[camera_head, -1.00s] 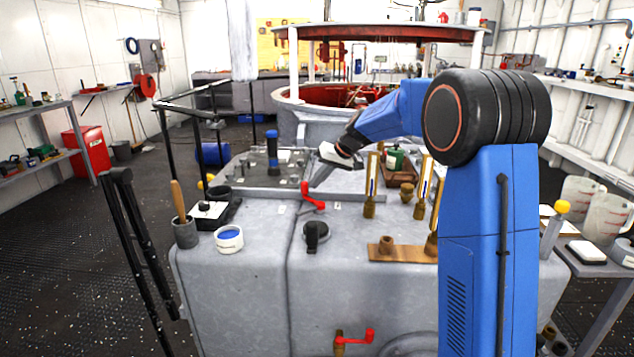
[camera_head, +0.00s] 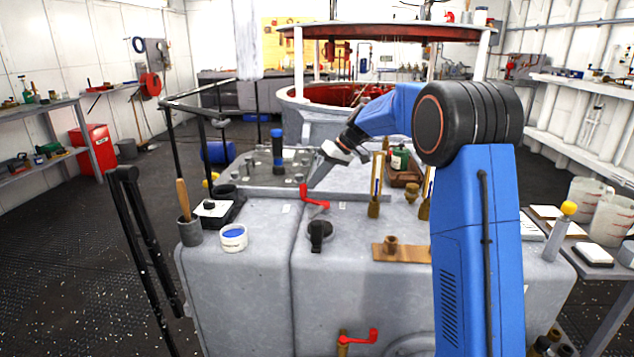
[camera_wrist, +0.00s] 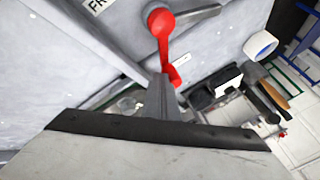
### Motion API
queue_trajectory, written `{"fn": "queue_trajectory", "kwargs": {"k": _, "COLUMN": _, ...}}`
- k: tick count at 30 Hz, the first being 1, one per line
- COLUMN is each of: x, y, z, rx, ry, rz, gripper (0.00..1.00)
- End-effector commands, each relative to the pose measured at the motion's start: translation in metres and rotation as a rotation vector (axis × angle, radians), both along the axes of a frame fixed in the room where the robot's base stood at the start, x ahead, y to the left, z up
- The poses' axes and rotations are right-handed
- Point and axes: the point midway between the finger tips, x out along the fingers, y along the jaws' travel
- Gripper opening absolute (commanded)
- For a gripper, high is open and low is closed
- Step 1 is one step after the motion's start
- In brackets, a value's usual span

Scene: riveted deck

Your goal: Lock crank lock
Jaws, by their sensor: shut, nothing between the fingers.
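A red crank handle (camera_head: 314,198) stands on top of the grey riveted housing (camera_head: 250,290). It also shows in the wrist view (camera_wrist: 164,48), with a round red hub and an arm running down to a red end by my fingertips. My gripper (camera_head: 311,184) reaches in from the right, its fingers just above and behind the crank. In the wrist view my gripper (camera_wrist: 163,84) is shut and empty, its tips close beside the red end. I cannot tell whether they touch it. A second red handle (camera_head: 361,338) sits low on the housing's front.
A black knob (camera_head: 320,233) is in front of the crank. A blue-topped post (camera_head: 277,150) stands behind it. A white tub (camera_head: 233,238) and a dark cup (camera_head: 189,231) are at left. Brass fittings and a wooden strip (camera_head: 402,252) lie at right.

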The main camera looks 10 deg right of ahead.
Motion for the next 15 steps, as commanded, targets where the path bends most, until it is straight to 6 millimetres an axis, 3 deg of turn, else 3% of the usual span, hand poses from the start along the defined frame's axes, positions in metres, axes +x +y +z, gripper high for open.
{"fn": "queue_trajectory", "kwargs": {"k": 11, "x": -0.007, "y": 0.015, "z": -0.001, "rx": 0.000, "ry": 0.000, "rz": 0.259, "gripper": 0.00}}
{"fn": "queue_trajectory", "kwargs": {"k": 15, "x": -0.010, "y": 0.018, "z": 0.000, "rx": -0.001, "ry": 0.000, "rz": 0.270, "gripper": 0.00}}
